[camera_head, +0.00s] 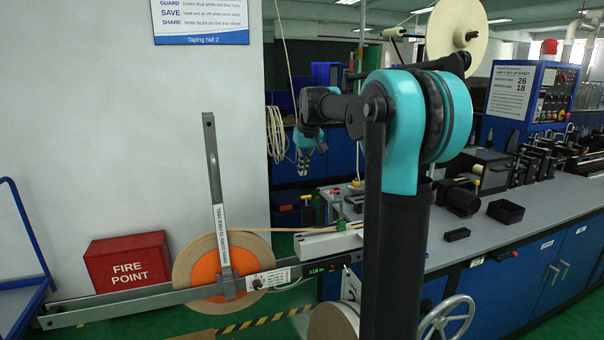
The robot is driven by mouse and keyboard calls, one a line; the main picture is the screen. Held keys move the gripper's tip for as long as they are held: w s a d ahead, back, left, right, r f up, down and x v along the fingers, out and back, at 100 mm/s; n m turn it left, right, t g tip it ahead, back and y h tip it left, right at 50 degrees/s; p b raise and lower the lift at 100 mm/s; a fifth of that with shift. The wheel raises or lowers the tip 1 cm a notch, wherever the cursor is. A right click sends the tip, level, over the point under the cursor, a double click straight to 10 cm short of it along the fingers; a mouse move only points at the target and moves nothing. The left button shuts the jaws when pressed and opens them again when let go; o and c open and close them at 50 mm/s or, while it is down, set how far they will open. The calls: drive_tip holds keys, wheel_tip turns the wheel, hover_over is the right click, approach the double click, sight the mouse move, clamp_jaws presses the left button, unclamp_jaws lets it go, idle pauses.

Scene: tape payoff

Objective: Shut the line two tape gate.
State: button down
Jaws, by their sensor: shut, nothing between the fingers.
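A tan tape reel with an orange centre (206,275) hangs at a long grey rail (130,301) at lower left. A grey bar (213,170) stands nearly upright from a bracket on the rail, in front of the reel. A label on it reads something like "down to free reel". No part is clearly marked as the line two tape gate, so I cannot tell if this bar is it. Tape runs right from the reel to a pale guide unit (328,243).
A red fire point box (128,262) and a blue trolley frame (22,270) stand at left by the wall (110,130). A grey-topped bench (560,212) with blue cupboards, black fixtures and a control box (553,95) fills the right. My arm hides part of the bench.

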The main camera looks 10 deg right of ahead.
drive_tip(key=d+x, duration=0.1)
drive_tip(key=x, duration=0.7)
drive_tip(key=shift+s, duration=2.1)
drive_tip(key=shift+s+d+r+t, duration=0.1)
drive_tip(key=shift+s+t, duration=0.3)
drive_tip(key=shift+s, duration=0.25)
drive_tip(key=shift+s+d+r+t, duration=0.1)
drive_tip(key=shift+s+t, duration=0.3)
drive_tip(key=shift+s, duration=0.25)
drive_tip(key=s+d+f+t, duration=0.1)
drive_tip(key=s+f+t, duration=0.2)
drive_tip(key=s+f, duration=0.4)
drive_tip(key=s+d+f+t+y, duration=0.1)
drive_tip(key=s+f+t, duration=0.2)
drive_tip(key=s+f, duration=0.4)
drive_tip(key=shift+s+d, duration=0.3)
drive_tip(key=shift+d, duration=0.1)
drive_tip(key=shift+r, duration=0.1)
